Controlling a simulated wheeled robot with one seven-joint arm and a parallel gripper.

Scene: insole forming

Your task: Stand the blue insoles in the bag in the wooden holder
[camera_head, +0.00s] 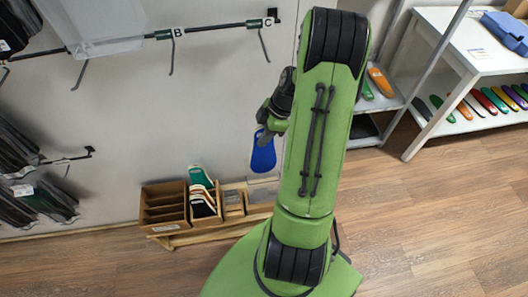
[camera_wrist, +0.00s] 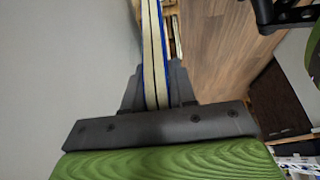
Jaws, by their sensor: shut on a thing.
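My gripper (camera_head: 268,124) is shut on the blue insoles (camera_head: 263,153), which hang down near the wall. In the wrist view the fingers (camera_wrist: 157,92) pinch a pair of insoles (camera_wrist: 153,50) edge-on, with cream layers inside and blue outer faces. A bag around them cannot be made out. My arm hides the holder's right end.
Wall hooks labelled B (camera_head: 171,68) and C (camera_head: 264,45) stick out above. Dark packs (camera_head: 22,165) hang at the left. A white shelf (camera_head: 462,125) with colourful insoles stands at the right. The wooden floor (camera_head: 115,262) in front is clear.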

